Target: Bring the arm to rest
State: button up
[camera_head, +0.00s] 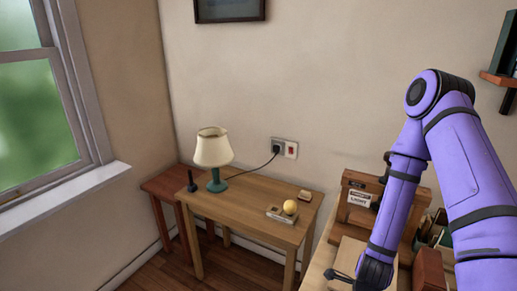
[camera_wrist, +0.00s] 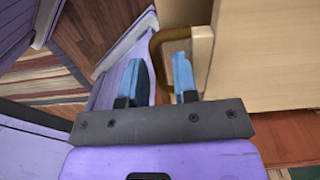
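My purple arm (camera_head: 400,195) reaches down at the right of the head view, bent at its elbow. My gripper (camera_wrist: 161,75) shows in the wrist view with two blue fingers spread apart. I see nothing held between them. A brown curved handle (camera_wrist: 158,41) lies just past the fingertips, joined to a pale wooden piece (camera_wrist: 250,50). I cannot tell whether a finger touches the handle. In the head view, the gripper is low at the bottom edge and partly cut off.
A wooden desk (camera_head: 248,208) bears a lamp (camera_head: 213,155), a yellow ball (camera_head: 290,207) and a small book (camera_head: 279,215). A wooden box (camera_head: 358,187) with a label stands behind my arm. A wall shelf (camera_head: 497,78) is at upper right. Open air lies left of my arm.

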jog(key=shift+w+r, duration=0.2)
jog(key=shift+r, duration=0.2)
jog(key=w+a+r+n+t, duration=0.15)
jog(key=r+n, duration=0.25)
jog(key=r, duration=0.6)
jog(key=w+d+r+n+t, duration=0.1)
jog(key=w+r+n, duration=0.3)
jog(key=r, duration=0.5)
jog(key=w+a+r+n+t, duration=0.1)
jog(key=r+n, duration=0.4)
jog(key=r, duration=0.5)
jog(key=s+r+n+t, duration=0.1)
jog(key=s+r+n, duration=0.4)
jog(key=s+r, duration=0.3)
jog(key=s+r+n, duration=0.6)
jog(key=s+r, duration=0.2)
jog(key=r, duration=0.5)
jog(key=shift+d+t, duration=0.2)
jog(key=shift+t, duration=0.15)
